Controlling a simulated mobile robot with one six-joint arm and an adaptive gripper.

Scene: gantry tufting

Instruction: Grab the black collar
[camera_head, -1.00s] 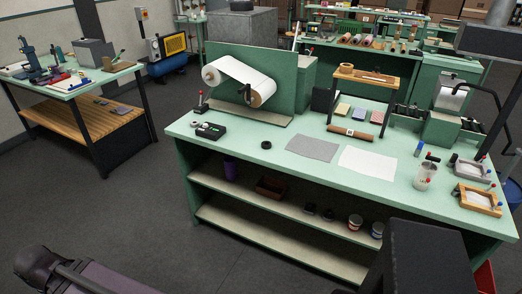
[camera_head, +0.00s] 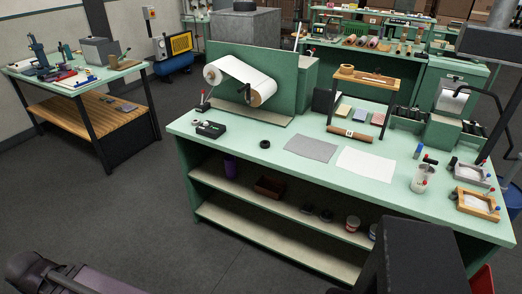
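A small black ring (camera_head: 265,144), which looks like the black collar, lies flat on the pale green top of the near workbench (camera_head: 230,155). It sits just left of a grey sheet (camera_head: 311,149) and right of a small black device (camera_head: 210,129). Nothing touches it. My gripper cannot be made out; a dark arm-like part shows at the lower left corner, far from the ring.
A roll of white material (camera_head: 262,92) on a green stand is behind the ring. A white sheet (camera_head: 368,164) lies further right, with a small wooden rack (camera_head: 362,76) behind. Shelves below hold jars. Open floor lies in front and left.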

